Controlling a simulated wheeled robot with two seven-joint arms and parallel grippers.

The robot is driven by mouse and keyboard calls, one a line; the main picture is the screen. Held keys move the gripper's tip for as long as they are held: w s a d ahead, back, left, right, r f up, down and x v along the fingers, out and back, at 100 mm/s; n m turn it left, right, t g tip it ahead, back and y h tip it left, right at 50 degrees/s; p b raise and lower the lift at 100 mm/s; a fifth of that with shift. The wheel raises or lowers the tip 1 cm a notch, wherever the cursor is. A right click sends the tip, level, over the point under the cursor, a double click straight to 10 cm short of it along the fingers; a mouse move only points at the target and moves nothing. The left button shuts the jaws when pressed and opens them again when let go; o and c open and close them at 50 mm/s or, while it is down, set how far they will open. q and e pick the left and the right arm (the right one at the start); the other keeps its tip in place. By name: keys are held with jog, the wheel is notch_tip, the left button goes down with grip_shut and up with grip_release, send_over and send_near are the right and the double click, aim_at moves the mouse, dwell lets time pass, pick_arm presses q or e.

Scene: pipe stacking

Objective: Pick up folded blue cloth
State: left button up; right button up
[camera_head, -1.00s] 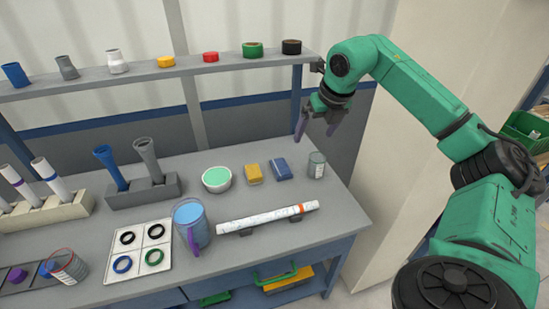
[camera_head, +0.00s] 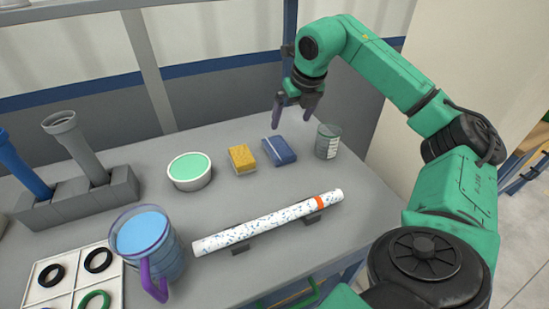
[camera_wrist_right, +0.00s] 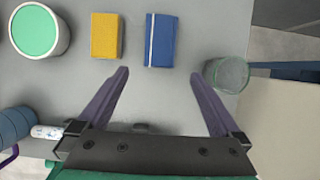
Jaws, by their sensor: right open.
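The folded blue cloth (camera_head: 279,151) lies flat on the grey table, between a yellow sponge-like block and a clear grey cup. In the right wrist view the cloth (camera_wrist_right: 161,40) lies ahead of the fingers, with a pale stripe near its left edge. My right gripper (camera_head: 294,110) is above the table near the cloth, fingers pointing down. In the right wrist view its purple fingers (camera_wrist_right: 160,75) are spread wide with nothing between them. My left gripper is not in these views.
The yellow block (camera_head: 242,159) and a white bowl with green contents (camera_head: 190,171) are left of the cloth. The cup (camera_head: 328,141) stands close on its right. A speckled white pipe (camera_head: 270,221) lies on supports in front. A blue-filled pitcher (camera_head: 150,245) stands front left.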

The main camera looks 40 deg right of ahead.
aim_at(281, 149)
jog(key=p+x, duration=0.1)
jog(key=x, duration=1.4)
jog(key=shift+f, duration=0.2)
jog(key=c, duration=1.1)
